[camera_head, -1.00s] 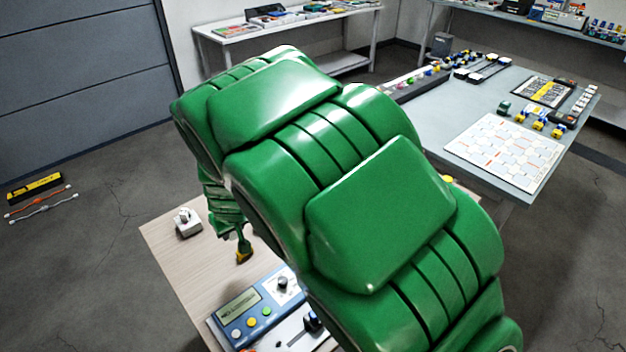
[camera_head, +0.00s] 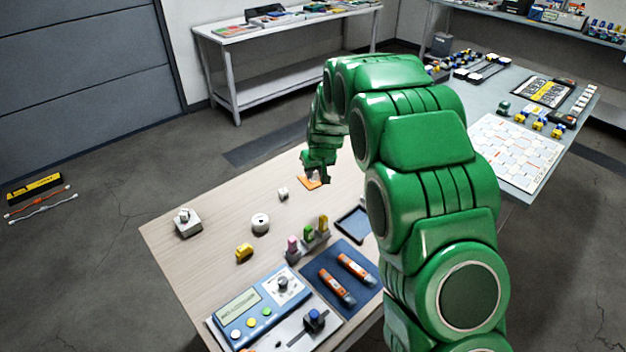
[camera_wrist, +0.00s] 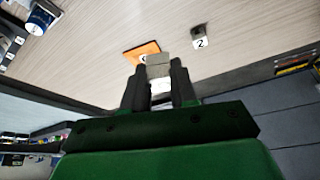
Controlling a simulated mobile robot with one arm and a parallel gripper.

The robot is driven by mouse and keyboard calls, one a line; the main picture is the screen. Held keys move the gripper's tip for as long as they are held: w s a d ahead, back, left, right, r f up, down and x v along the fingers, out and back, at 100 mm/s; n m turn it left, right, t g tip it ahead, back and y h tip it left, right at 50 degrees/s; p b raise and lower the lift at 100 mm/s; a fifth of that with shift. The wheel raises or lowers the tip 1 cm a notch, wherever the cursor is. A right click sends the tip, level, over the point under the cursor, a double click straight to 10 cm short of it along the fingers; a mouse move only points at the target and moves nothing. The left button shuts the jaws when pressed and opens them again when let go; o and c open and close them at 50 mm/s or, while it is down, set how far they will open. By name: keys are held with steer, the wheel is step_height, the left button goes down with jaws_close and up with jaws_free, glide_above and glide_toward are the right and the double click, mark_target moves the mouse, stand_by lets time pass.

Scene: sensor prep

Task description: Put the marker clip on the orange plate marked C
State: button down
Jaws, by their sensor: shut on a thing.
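My gripper (camera_head: 316,170) is over the far end of the wooden table. In the wrist view my gripper (camera_wrist: 160,82) is shut on a small pale grey piece (camera_wrist: 158,70), which I take to be the marker clip. The orange plate (camera_head: 308,184) lies flat on the table under and beside my fingers. It also shows in the wrist view (camera_wrist: 137,51), partly covered by the held piece; its letter is mostly hidden. I cannot tell whether the piece touches the plate.
A white cube (camera_head: 283,193) marked 2 stands near the plate. A white round piece (camera_head: 260,223), a yellow piece (camera_head: 244,252), a white block (camera_head: 187,223) and a blue mat (camera_head: 340,296) with orange tubes are nearer. A dark tray (camera_head: 353,222) lies right.

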steer(key=shift+w+a+f, duration=0.15)
steer(key=shift+w+f, duration=1.4)
steer(key=shift+w, duration=0.85)
steer(key=shift+w+a+f, duration=0.2)
steer(key=shift+w+f, duration=1.35)
steer(key=shift+w, duration=0.8)
steer(key=shift+w+a+f, duration=0.15)
steer(key=shift+w+f, duration=1.4)
steer(key=shift+w, duration=0.85)
steer(key=shift+f, duration=0.1)
steer(key=shift+w+a+f, duration=0.1)
steer(key=shift+w+f, duration=0.2)
steer(key=shift+f, duration=1.5)
steer(key=shift+f, duration=0.15)
steer(key=c, duration=0.8)
jaws_free()
steer(key=shift+r, duration=0.25)
